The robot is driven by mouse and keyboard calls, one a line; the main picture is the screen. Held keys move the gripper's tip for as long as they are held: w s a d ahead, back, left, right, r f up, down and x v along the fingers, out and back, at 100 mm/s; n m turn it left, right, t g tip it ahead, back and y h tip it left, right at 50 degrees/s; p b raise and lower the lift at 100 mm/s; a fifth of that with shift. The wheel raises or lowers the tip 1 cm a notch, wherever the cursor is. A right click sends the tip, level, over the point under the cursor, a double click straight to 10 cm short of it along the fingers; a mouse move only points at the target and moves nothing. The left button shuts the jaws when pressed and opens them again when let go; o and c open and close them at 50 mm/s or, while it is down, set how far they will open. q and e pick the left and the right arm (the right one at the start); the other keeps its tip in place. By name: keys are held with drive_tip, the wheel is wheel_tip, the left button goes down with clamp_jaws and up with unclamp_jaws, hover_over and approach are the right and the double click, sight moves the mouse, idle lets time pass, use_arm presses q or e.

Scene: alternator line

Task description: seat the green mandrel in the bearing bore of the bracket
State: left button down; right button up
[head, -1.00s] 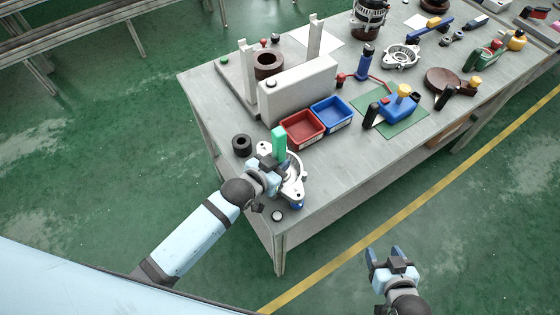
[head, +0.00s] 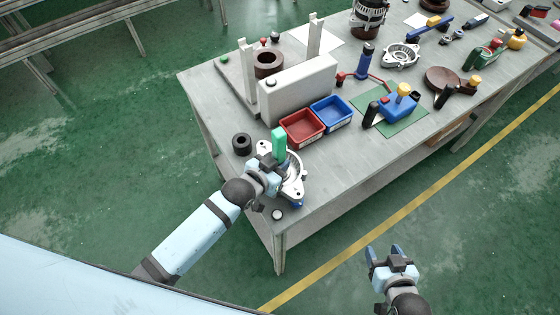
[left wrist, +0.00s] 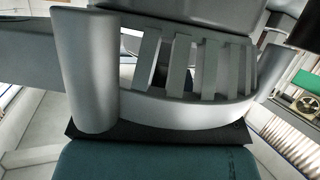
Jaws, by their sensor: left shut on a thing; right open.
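The green mandrel (head: 279,142) stands upright in the head view, rising above the left gripper (head: 271,163), which is shut on it. The silver bracket (head: 293,187) lies at the near corner of the bench, under and beside that gripper. The mandrel's lower end and the bearing bore are hidden, so I cannot tell whether it is in the bore. In the left wrist view, a grey slotted casting, apparently the bracket (left wrist: 180,110), fills the picture close up. My right gripper (head: 383,252) is open and empty, out over the floor.
A dark ring (head: 241,144) sits left of the bracket. A red bin (head: 302,139) and a blue bin (head: 345,124) stand behind it, near a grey press block (head: 300,90). A blue fixture (head: 398,107) on a green mat is farther right. A small round knob (head: 277,214) is at the near corner.

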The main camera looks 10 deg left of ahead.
idle(0.8)
use_arm(q)
drive_tip(key=shift+f, duration=0.1)
idle(1.0)
drive_tip(key=shift+s+f, duration=0.3)
idle(2.1)
drive_tip(key=shift+w+r, duration=0.15)
drive_tip(key=shift+w, duration=0.1)
idle(0.7)
drive_tip(key=shift+w+a, duration=0.1)
drive_tip(key=shift+a, duration=0.05)
idle(1.0)
